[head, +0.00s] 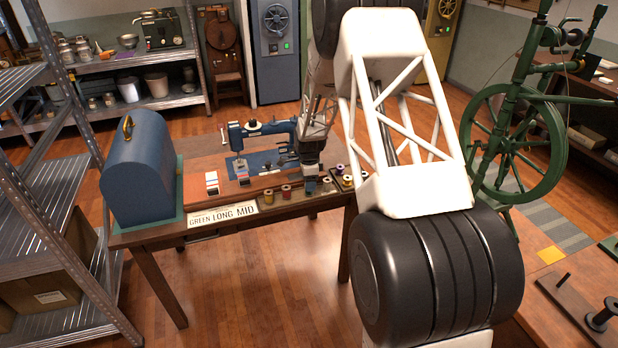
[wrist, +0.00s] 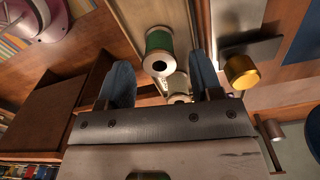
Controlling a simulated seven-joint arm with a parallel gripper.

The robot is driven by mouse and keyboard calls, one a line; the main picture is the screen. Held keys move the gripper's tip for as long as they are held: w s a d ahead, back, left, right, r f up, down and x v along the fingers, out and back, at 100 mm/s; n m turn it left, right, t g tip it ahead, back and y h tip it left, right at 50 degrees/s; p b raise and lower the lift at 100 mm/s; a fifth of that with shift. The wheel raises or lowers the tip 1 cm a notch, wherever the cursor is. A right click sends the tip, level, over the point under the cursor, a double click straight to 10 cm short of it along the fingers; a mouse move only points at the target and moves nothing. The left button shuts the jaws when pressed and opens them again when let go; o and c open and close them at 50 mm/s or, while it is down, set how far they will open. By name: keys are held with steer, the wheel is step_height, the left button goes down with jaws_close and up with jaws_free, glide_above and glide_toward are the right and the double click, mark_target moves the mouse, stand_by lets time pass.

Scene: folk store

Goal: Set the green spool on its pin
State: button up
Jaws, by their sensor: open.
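The green spool (wrist: 158,42) with pale ends shows at the top of the wrist view, end-on towards the camera. My gripper (wrist: 160,64) is open, its two blue fingers apart on either side of the line to this spool. I cannot tell whether the spool is between the fingertips or just beyond them. A cream spool (wrist: 178,84) shows between the fingers, partly hidden by my palm. In the head view my gripper (head: 310,187) points down at the row of spools on the table's front edge, and the green spool cannot be picked out. I cannot identify its pin for certain.
A dark board with an upright peg (head: 564,280) is at lower right.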

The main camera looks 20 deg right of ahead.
steer(key=shift+f, duration=0.45)
stand_by(0.4)
steer(key=c, duration=0.6)
steer(key=shift+o, duration=0.2)
steer(key=shift+r, duration=0.1)
steer(key=shift+r, duration=2.4)
steer(key=w+a+r+m, duration=0.2)
steer(key=w+a+r, duration=0.1)
steer(key=w+r, duration=0.7)
steer(key=w+a+r+m, duration=0.3)
steer(key=w+a+r, duration=0.1)
steer(key=w+r, duration=0.7)
step_height(320, 180, up, 4)
steer(key=shift+f, duration=0.15)
